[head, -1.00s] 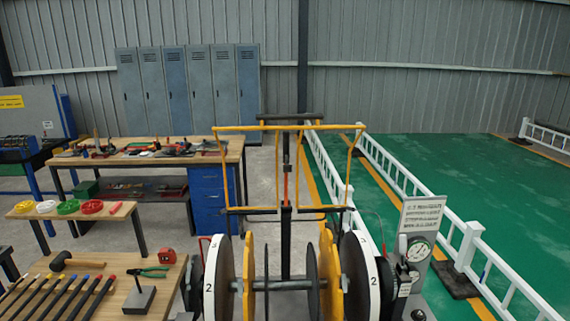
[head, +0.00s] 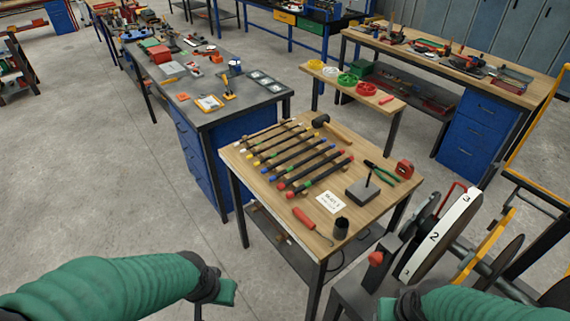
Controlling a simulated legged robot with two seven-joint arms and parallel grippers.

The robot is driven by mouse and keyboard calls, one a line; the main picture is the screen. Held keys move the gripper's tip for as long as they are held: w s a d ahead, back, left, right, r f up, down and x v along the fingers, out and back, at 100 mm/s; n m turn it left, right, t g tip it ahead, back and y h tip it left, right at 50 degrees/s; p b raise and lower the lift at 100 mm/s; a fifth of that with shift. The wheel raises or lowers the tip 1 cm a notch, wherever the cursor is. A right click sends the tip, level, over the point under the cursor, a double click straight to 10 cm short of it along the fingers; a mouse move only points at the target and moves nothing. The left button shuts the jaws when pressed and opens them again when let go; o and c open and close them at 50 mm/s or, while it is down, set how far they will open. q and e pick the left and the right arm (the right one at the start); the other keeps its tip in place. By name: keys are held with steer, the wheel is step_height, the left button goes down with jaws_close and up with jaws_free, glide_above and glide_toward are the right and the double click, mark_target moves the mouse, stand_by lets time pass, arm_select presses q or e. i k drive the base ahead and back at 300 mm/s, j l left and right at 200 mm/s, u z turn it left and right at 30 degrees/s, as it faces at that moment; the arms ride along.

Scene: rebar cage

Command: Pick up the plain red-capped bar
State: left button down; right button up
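Several dark bars with coloured end caps lie side by side on a wooden table (head: 375,212) in the head view. Two bars at the near right of the row have red ends. The nearest red-ended bar (head: 325,172) seems to carry a green mark; the red-ended bar just behind it (head: 308,171) shows no clear mark, though the detail is small. My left gripper (head: 226,293) is low in the picture, well short of the table and touching no bar. My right gripper (head: 387,308) is at the bottom edge, partly cut off. The fingers of both are not clear.
A hammer (head: 320,120), green pliers (head: 377,172), a red tape measure (head: 404,169), a block with a post (head: 364,189), a label card and a red-handled tool (head: 304,219) share the table. A wheeled reel (head: 440,235) stands close on the right. Floor at left is clear.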

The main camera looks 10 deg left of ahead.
mark_target(280, 186)
steer(key=z, duration=1.25)
steer(key=u, duration=1.25)
steer(key=i+j+z, duration=0.2)
steer(key=z, duration=1.25)
steer(key=j+z, duration=0.35)
steer(key=j, duration=0.45)
steer(key=j+z, duration=0.4)
steer(key=j, duration=0.45)
steer(key=k+j+z, duration=0.1)
steer(key=j+z, duration=0.25)
steer(key=j, duration=0.45)
steer(key=k+j, duration=0.1)
steer(key=j, duration=0.3)
steer(key=k+j, duration=0.1)
steer(key=j, duration=0.3)
